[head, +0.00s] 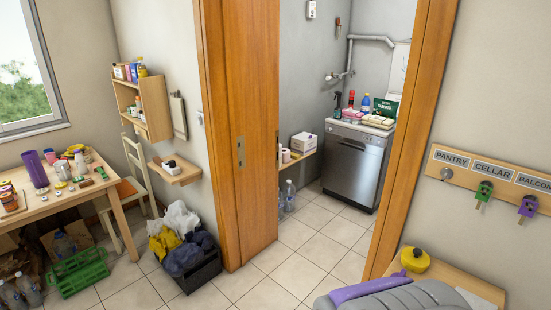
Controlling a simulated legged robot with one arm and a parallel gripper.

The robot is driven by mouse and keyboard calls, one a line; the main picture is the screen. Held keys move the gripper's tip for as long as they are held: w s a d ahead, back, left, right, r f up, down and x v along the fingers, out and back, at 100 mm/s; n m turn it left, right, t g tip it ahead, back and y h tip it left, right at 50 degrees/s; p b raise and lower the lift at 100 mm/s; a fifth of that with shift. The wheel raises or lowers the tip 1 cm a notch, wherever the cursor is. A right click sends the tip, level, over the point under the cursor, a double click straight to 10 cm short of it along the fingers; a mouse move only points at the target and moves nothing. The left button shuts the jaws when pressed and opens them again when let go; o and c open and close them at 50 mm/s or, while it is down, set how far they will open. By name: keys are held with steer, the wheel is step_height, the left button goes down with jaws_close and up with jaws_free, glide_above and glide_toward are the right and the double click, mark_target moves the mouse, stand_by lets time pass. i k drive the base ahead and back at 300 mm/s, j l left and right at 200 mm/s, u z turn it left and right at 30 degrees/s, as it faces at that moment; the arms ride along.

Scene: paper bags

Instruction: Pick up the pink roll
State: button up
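A small pale pink roll (286,156) stands on a wooden shelf (297,160) just inside the doorway. The orange-brown door edge is close on the left of the roll and may hide part of the shelf. The roll is small in the head view, so its details are hard to tell. My gripper is not in view.
The doorway has a clear tiled floor (312,238). Bottles (289,195) stand below the shelf, and a dishwasher (352,172) is behind. A grey ribbed object (405,295) is at the bottom right.

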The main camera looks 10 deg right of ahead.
mark_target(286, 157)
steer(key=i+j, duration=0.15)
steer(key=j, duration=0.25)
steer(key=i+j, duration=0.15)
steer(key=j, duration=0.2)
steer(key=i+j, duration=0.2)
steer(key=j, duration=0.2)
steer(key=i+j, duration=0.1)
steer(key=i, duration=1.85)
steer(key=i+l, duration=0.65)
steer(key=l, duration=0.3)
steer(key=i+l, duration=0.7)
steer(key=l, duration=0.25)
steer(key=i+l, duration=0.2)
steer(key=l, duration=0.2)
steer(key=i+l, duration=0.15)
steer(key=l, duration=0.25)
steer(key=i+l, duration=0.2)
steer(key=l, duration=0.2)
steer(key=i+l, duration=0.2)
steer(key=l, duration=0.2)
steer(key=i+l, duration=0.2)
steer(key=l, duration=0.15)
steer(key=i+l, duration=0.15)
steer(key=l, duration=0.25)
